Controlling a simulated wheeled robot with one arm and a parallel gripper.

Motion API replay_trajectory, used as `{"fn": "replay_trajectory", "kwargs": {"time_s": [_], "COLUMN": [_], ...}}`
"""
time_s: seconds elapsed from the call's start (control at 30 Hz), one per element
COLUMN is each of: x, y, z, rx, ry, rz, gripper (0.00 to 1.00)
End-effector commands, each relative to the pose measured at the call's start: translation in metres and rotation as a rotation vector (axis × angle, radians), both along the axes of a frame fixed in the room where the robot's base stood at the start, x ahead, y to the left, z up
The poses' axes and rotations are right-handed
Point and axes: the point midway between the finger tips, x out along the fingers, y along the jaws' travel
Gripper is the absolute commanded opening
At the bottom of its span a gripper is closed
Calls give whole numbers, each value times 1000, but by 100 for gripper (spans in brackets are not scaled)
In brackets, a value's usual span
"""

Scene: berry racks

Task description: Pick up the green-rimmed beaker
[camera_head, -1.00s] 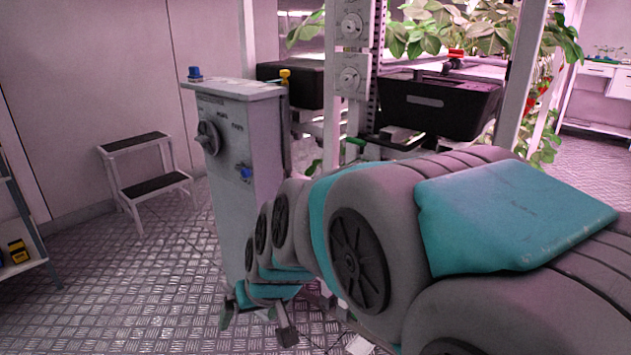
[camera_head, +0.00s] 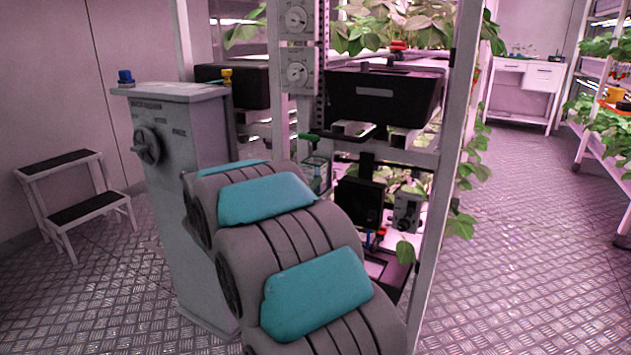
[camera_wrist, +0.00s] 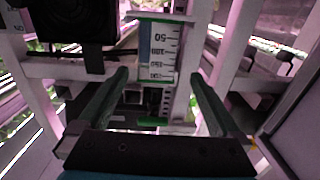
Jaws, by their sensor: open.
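The green-rimmed beaker (camera_head: 317,178) is a clear vessel with a green rim at the front of the rack, just beyond my arm in the head view. The gripper is hidden behind my arm in the head view.
A grey control cabinet (camera_head: 185,190) stands left of my arm, with a step stool (camera_head: 75,195) further left. The rack's white post (camera_head: 447,170) and a black bin (camera_head: 385,98) are close by. Open floor (camera_head: 530,240) lies to the right.

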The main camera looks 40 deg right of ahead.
Motion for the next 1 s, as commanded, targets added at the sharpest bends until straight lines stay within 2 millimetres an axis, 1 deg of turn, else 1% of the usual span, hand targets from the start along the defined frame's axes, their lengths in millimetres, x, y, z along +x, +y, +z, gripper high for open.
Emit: {"fn": "replay_trajectory", "kwargs": {"time_s": [0.07, 0.13, 0.37, 0.53, 0.7, 0.8, 1.0], "x": [-2, -1, 8, 17, 24, 26, 27], "y": [-8, -14, -33, -53, -71, -74, -75], "z": [-1, -1, -1, 4, 3, 3, 3], "rx": [-9, -9, -9, -9, -8, -8, -8], "ry": [1, 2, 5, 2, 3, 4, 3], "rz": [-22, -26, -22, -22, -21, -19, -18], "gripper": [100, 100, 100, 100, 100, 100, 100]}}
